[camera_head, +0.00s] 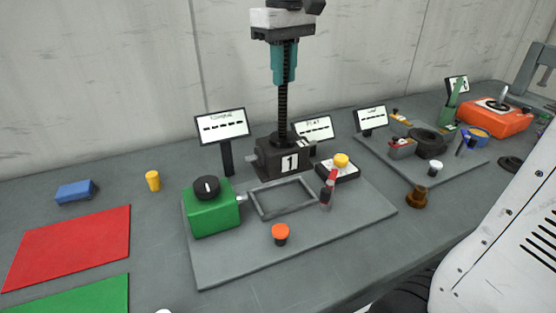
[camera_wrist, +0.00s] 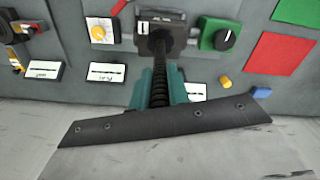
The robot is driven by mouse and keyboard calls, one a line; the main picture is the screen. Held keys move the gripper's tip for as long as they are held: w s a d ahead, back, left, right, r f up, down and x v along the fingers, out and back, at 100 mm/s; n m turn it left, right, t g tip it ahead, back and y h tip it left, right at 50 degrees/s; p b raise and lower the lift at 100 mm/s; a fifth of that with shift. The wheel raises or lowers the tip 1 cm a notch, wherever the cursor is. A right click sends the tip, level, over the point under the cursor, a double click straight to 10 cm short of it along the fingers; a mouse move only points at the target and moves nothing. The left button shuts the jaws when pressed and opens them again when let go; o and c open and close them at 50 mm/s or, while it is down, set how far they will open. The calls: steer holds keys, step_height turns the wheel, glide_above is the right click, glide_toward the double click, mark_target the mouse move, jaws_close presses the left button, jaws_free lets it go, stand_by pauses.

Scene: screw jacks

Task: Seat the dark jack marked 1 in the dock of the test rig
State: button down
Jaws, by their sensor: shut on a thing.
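The dark jack marked 1 (camera_head: 284,158) has a black block base with a white label and a tall black threaded screw. My gripper (camera_head: 284,68), with teal fingers, is shut on the upper part of this screw. The jack is upright. I cannot tell whether its base touches the plate. The dock (camera_head: 263,211), an empty grey rectangular frame, lies on the test rig plate (camera_head: 225,265), just in front of the jack's base in the head view. In the wrist view the jack (camera_wrist: 158,38) and teal gripper fingers (camera_wrist: 158,90) show; the dock does not.
A green box (camera_head: 213,215) with a black knob stands left of the dock. Signs (camera_head: 221,126) stand behind. A yellow cylinder (camera_head: 153,180) is farther left.

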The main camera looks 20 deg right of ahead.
glide_toward(284, 137)
steer(key=shift+w+d+f, duration=0.1)
steer(key=shift+w+f, duration=0.15)
steer(key=shift+f, duration=1.1)
steer(key=shift+w+d+f, duration=0.1)
steer(key=shift+w+f, duration=0.1)
steer(key=shift+f, duration=1.2)
steer(key=c, duration=1.3)
jaws_free()
steer(key=shift+s+f, duration=0.1)
steer(key=shift+f, duration=0.05)
steer(key=shift+c, duration=0.2)
step_height(284, 137, up, 12)
steer(key=s+d+f+m, duration=0.1)
steer(key=s+f, duration=0.6)
steer(key=s, duration=0.4)
steer(key=s+d+f+m+t, duration=0.1)
steer(key=s+d+f+m, duration=0.1)
steer(key=s+f, duration=0.5)
steer(key=s, duration=0.4)
steer(key=shift+f+m, duration=0.25)
steer(key=shift+m, duration=0.05)
